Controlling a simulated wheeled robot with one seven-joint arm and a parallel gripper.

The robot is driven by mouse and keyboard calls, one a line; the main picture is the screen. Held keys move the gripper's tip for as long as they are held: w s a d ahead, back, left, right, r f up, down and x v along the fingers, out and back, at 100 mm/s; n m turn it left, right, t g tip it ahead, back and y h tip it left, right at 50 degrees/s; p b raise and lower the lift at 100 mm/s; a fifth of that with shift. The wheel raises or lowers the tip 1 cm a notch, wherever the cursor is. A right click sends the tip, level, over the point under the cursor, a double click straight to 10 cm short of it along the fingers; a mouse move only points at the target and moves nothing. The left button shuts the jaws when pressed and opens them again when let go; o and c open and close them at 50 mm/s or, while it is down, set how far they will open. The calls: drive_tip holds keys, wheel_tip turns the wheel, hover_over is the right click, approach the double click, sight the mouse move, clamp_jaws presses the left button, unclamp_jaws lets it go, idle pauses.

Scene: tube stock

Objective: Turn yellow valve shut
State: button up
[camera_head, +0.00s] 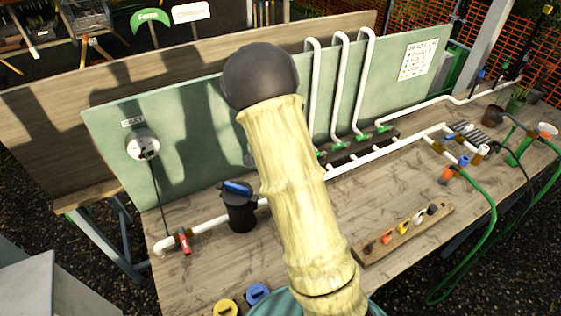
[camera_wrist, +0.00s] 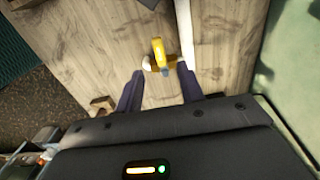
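The yellow valve (camera_wrist: 158,48) shows in the wrist view, its yellow handle standing beside a white pipe (camera_wrist: 184,25) above the wooden bench. My gripper (camera_wrist: 160,76) is open, with one dark finger on each side just short of the valve. The handle lies between the lines of the two fingers, slightly ahead of the tips. I see no contact with it, though the near side of its fitting is partly unclear. In the head view my gripper is not visible, and I cannot pick out this valve for certain there.
In the head view a red-handled valve (camera_head: 185,243) sits on the left pipe near a black canister (camera_head: 238,207). A wooden block (camera_head: 400,236) with several coloured pieces lies at the front. A green hose (camera_head: 487,226) hangs at right. The bench middle is largely hidden.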

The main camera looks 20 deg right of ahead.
wheel_tip(320, 180, up, 10)
drive_tip(key=shift+b, duration=0.35)
drive_tip(key=shift+w+d, duration=0.1)
drive_tip(key=s+a+n+t, duration=0.1)
drive_tip(key=s+a+n, duration=0.3)
drive_tip(key=s+n, duration=0.3)
drive_tip(key=s+a+n+t, duration=0.1)
drive_tip(key=s+a+n, duration=0.3)
drive_tip(key=s+n, duration=0.4)
drive_tip(key=shift+n+t, duration=0.3)
drive_tip(key=shift+n, duration=0.8)
drive_tip(key=shift+w, duration=0.1)
drive_tip(key=shift+a, duration=0.15)
